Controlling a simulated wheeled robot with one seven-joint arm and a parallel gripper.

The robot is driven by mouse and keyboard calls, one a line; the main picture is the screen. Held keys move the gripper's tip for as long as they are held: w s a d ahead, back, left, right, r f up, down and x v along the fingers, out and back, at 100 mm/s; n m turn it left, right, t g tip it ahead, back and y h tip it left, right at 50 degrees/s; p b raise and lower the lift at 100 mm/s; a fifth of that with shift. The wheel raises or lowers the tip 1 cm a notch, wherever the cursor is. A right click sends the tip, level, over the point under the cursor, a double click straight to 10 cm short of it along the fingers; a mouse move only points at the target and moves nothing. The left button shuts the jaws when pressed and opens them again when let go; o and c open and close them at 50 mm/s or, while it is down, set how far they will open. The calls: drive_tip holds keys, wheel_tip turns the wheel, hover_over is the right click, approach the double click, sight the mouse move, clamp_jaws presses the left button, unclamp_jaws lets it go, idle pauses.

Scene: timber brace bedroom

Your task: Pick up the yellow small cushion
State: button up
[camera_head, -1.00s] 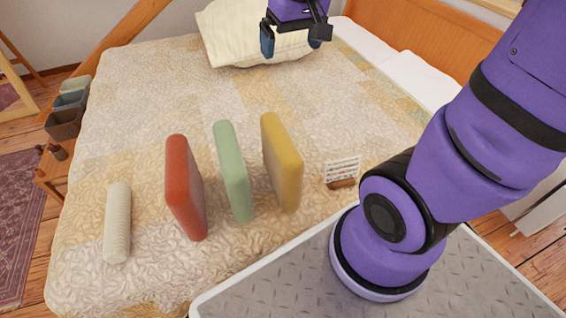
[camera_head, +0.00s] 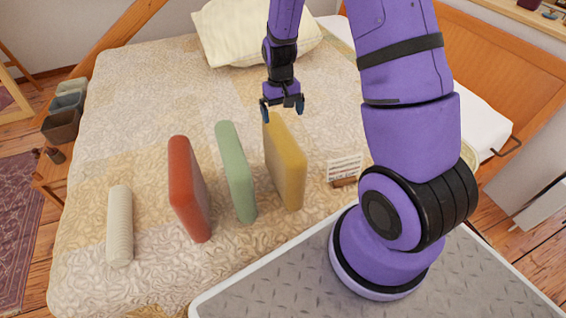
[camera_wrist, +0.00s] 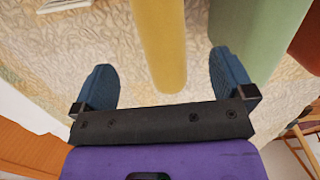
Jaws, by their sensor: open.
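The yellow small cushion (camera_head: 286,165) stands upright on its edge on the bed, the rightmost of three upright cushions. My gripper (camera_head: 283,108) is open and empty, at the cushion's far top end in the head view. In the wrist view the yellow cushion (camera_wrist: 159,45) lies ahead, its near end in line with the gap between the two blue fingers of my gripper (camera_wrist: 165,82). Neither finger visibly touches it. The cushion's lower part is partly hidden in the wrist view.
A green cushion (camera_head: 236,175) and a red cushion (camera_head: 189,190) stand to its left. A cream ribbed roll (camera_head: 119,225) lies farther left. A small card on a stand (camera_head: 344,170) is close on the right. A pale pillow (camera_head: 245,35) lies at the back of the bed (camera_head: 160,100).

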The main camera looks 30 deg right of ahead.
sight(283, 133)
drive_tip(key=f, duration=0.5)
drive_tip(key=shift+s+f, duration=0.3)
drive_tip(key=shift+f, duration=2.8)
drive_tip(key=c, duration=1.5)
drive_tip(key=shift+r, duration=0.1)
